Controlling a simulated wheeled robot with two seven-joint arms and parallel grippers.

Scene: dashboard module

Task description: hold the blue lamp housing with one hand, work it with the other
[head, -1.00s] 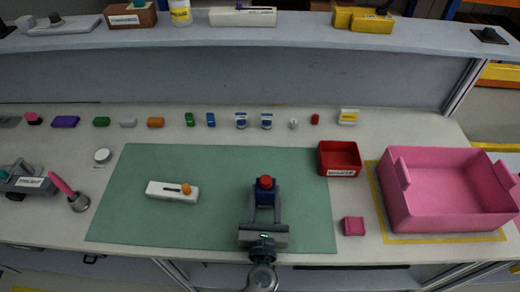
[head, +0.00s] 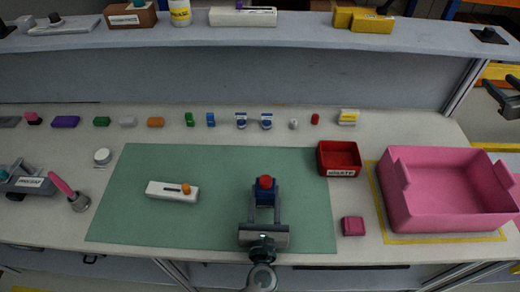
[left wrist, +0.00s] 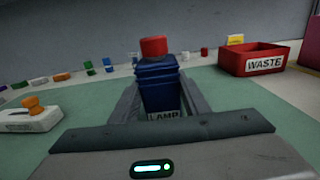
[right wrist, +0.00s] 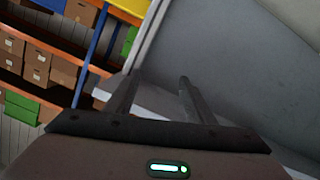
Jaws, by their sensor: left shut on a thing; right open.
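The blue lamp housing (head: 264,197) with a red cap (head: 265,182) on top stands upright on the green mat (head: 220,225). My left gripper (head: 265,190) is shut on it, one finger along each side. In the left wrist view the housing (left wrist: 158,92) shows between the fingers, with a LAMP label partly hidden low on its front. My right gripper (head: 497,82) is at the right edge of the head view, beyond the pink bin and far from the housing. It is open and empty, as the right wrist view also shows (right wrist: 155,85).
A white module with an orange knob (head: 186,190) lies left of the housing. A red WASTE tray (head: 341,172), a small dark pink block (head: 352,226) and a large pink bin (head: 450,205) are to the right. Several small parts line the back below the shelf (head: 300,35).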

